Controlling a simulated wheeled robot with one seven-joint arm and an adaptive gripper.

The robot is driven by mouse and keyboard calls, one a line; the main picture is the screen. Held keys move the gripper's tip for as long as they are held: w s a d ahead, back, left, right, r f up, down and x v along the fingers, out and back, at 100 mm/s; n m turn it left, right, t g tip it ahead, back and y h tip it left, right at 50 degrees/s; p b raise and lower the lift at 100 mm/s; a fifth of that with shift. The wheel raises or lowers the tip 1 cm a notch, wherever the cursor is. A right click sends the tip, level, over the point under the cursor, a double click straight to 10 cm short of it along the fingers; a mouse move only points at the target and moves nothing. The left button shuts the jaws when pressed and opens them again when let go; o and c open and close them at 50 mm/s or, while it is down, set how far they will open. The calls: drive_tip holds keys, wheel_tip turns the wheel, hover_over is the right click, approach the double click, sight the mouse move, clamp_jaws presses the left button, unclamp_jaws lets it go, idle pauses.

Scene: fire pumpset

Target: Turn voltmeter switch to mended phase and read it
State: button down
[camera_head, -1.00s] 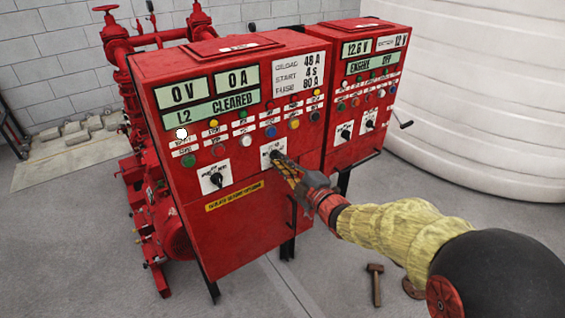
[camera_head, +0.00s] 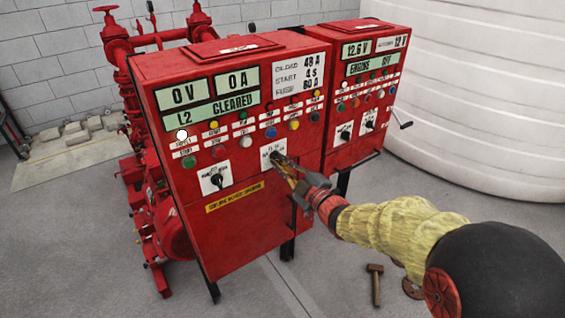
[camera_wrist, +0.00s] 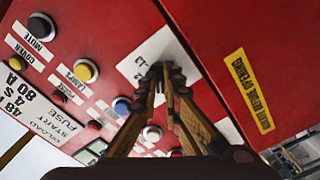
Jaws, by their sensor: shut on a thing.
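The left red panel (camera_head: 240,226) has displays reading 0 V (camera_head: 183,94) and 0 A (camera_head: 237,79), with L2 CLEARED (camera_head: 213,111) below them. My gripper (camera_head: 280,162) is at a switch on a white plate (camera_head: 267,151) on the panel's lower right. In the wrist view my gripper's fingertips (camera_wrist: 165,74) are closed together on the switch knob at the white plate (camera_wrist: 150,50). The fingers hide most of the knob, so its pointing direction cannot be told. The plate's label is only partly readable.
Another rotary switch (camera_head: 216,180) sits to the left, with coloured buttons above. The right red panel (camera_head: 350,112) shows 12.6 V and ENGINE OFF. Red pump pipes (camera_head: 117,45) stand behind, a large white tank (camera_head: 480,90) at right. A hammer (camera_head: 375,285) lies on the floor.

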drive_tip(key=shift+m+p, duration=2.85)
drive_tip(key=shift+m, duration=4.75)
drive_tip(key=c, duration=2)
unclamp_jaws()
drive_tip(key=shift+o, duration=0.2)
drive_tip(key=v, duration=1.2)
